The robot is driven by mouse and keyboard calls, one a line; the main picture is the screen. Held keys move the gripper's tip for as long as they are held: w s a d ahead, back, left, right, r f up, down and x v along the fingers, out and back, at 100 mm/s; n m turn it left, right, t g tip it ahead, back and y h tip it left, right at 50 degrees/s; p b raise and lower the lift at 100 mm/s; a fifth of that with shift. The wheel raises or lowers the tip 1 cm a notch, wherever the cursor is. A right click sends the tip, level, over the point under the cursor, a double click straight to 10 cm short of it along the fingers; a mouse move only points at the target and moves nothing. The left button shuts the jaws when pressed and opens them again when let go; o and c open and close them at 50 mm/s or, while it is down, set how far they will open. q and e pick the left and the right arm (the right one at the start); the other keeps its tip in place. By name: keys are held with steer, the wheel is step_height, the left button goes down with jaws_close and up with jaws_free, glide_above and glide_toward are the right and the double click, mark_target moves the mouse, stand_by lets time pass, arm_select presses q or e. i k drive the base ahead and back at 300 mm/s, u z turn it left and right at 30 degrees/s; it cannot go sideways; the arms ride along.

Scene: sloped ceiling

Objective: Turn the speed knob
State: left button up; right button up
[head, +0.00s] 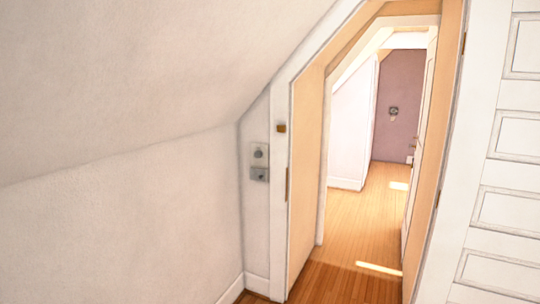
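A small light-grey wall plate with a round grey knob (259,154) is fixed to the narrow wall just left of the door frame. A second, darker grey plate (260,174) sits directly below it with a small dark detail. Which of these is the speed knob is too small to tell. Neither of my grippers shows in the head view, and nothing touches the plates.
An open doorway (365,215) with a slanted top leads to a bright room with a wooden floor. A white panelled door (505,170) stands at the right. A sloped ceiling (150,70) comes down low over the left wall (130,230).

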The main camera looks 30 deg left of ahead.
mark_target(258, 154)
steer(key=i, duration=1.75)
steer(key=u, duration=0.7)
steer(key=i, duration=1.45)
steer(key=u, duration=2)
steer(key=i, duration=0.6)
steer(key=u, duration=0.35)
